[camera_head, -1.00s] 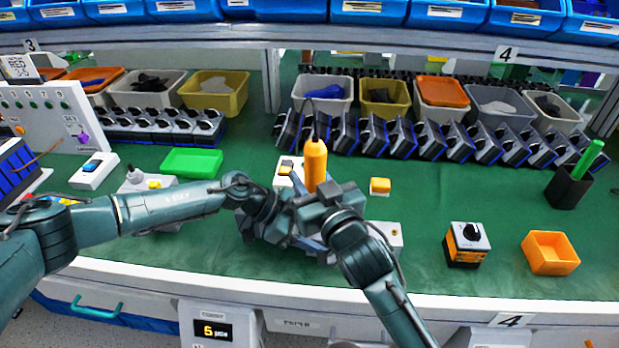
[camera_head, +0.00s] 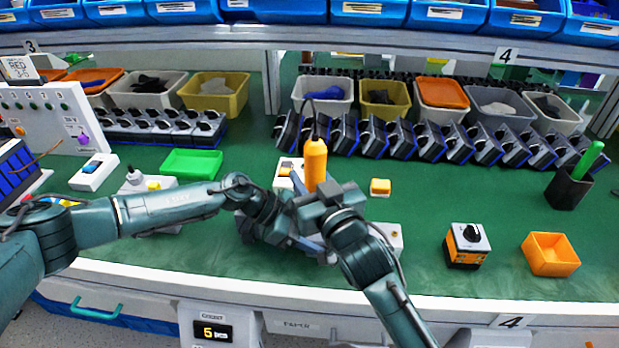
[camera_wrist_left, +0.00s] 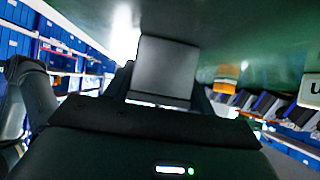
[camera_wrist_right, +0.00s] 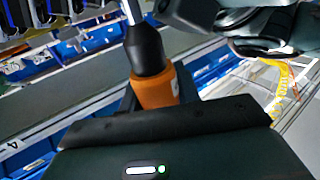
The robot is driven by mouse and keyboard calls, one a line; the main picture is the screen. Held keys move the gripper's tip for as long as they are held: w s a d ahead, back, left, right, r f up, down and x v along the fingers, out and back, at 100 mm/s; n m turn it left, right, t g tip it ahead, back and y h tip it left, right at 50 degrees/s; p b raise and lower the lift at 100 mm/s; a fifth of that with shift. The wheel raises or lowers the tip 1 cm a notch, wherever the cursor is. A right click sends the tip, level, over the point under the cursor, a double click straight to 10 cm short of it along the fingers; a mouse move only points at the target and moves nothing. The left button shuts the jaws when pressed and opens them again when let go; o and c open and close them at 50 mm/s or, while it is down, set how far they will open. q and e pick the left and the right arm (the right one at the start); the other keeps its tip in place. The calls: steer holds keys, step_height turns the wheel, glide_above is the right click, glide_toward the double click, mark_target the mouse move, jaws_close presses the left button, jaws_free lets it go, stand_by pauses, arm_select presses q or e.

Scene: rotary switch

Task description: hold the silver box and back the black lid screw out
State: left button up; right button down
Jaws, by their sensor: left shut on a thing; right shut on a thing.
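The silver box (camera_wrist_left: 164,68) shows in the left wrist view as a plain grey block between the jaws of my left gripper (camera_wrist_left: 160,92), which is shut on it. In the head view my left gripper (camera_head: 285,232) is low over the middle of the bench, partly covered by my right one. My right gripper (camera_head: 318,203) is shut on an orange screwdriver (camera_head: 315,162), which stands upright with a cable at its top. The right wrist view shows its orange body (camera_wrist_right: 157,90), black collar and metal shaft. The black lid screw and the driver's tip are hidden.
A black rotary switch on an orange-sided box (camera_head: 467,245) and an orange tray (camera_head: 550,253) stand to the right. A green tray (camera_head: 191,162) lies behind my left arm. Rotary switches and bins line the back.

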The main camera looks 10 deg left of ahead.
arm_select(q)
steer(key=shift+r, duration=0.1)
arm_select(e)
steer(key=shift+r, duration=0.1)
stand_by(0.3)
steer(key=shift+r, duration=2.3)
arm_select(q)
steer(key=o, duration=1.5)
